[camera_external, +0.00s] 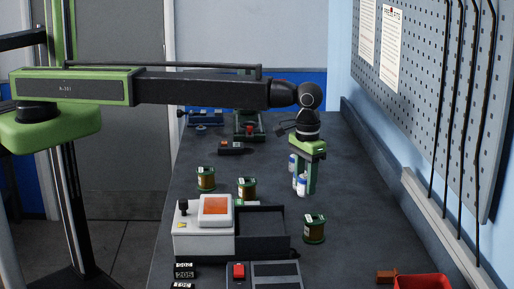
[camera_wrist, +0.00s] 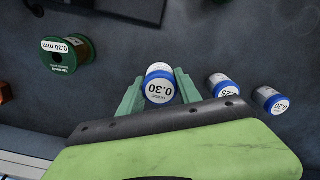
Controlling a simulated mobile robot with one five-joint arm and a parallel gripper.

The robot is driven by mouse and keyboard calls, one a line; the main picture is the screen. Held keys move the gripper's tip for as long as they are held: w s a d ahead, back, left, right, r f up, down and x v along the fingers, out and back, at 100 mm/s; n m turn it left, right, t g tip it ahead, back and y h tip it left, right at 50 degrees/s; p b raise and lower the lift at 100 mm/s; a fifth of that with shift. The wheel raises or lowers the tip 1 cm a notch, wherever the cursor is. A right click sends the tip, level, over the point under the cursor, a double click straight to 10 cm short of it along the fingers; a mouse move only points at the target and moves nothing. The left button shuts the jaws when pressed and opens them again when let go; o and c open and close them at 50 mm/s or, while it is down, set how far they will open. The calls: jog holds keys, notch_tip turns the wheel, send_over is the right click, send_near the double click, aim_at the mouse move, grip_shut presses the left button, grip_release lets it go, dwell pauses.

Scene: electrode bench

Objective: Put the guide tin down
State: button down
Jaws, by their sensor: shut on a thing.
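The guide tin marked 0.30 (camera_wrist: 158,86) is a small white tin with a blue band. In the wrist view it sits between the two green fingers of my gripper (camera_wrist: 157,82), which is shut on it. In the external view my gripper (camera_external: 304,184) points down over the middle right of the bench, with a white and blue tin (camera_external: 301,185) at its fingers. Two similar tins, marked 0.25 (camera_wrist: 224,86) and 0.20 (camera_wrist: 271,100), stand to the right in the wrist view, apart from the held tin. I cannot tell whether the held tin touches the bench.
A green wire spool (camera_external: 314,229) stands nearer the camera, and it also shows in the wrist view (camera_wrist: 67,54). Two more spools (camera_external: 206,178) (camera_external: 247,188) stand left, behind a console with an orange screen (camera_external: 215,208) and a dark tray (camera_external: 262,246). Bench right of my gripper is clear.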

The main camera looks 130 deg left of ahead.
aim_at(306, 196)
jog(key=shift+a+f, duration=0.15)
jog(key=shift+a, duration=0.15)
notch_tip(306, 196, down, 4)
jog(key=b, duration=0.4)
jog(key=shift+f, duration=0.25)
jog(key=shift+r, duration=0.3)
jog(key=shift+f, duration=0.25)
jog(key=c, duration=0.8)
grip_release()
jog(key=shift+r, duration=0.1)
jog(key=shift+c, duration=0.2)
notch_tip(306, 196, up, 12)
jog(key=p, duration=1.2)
jog(key=shift+r, duration=0.25)
jog(key=shift+f, duration=0.1)
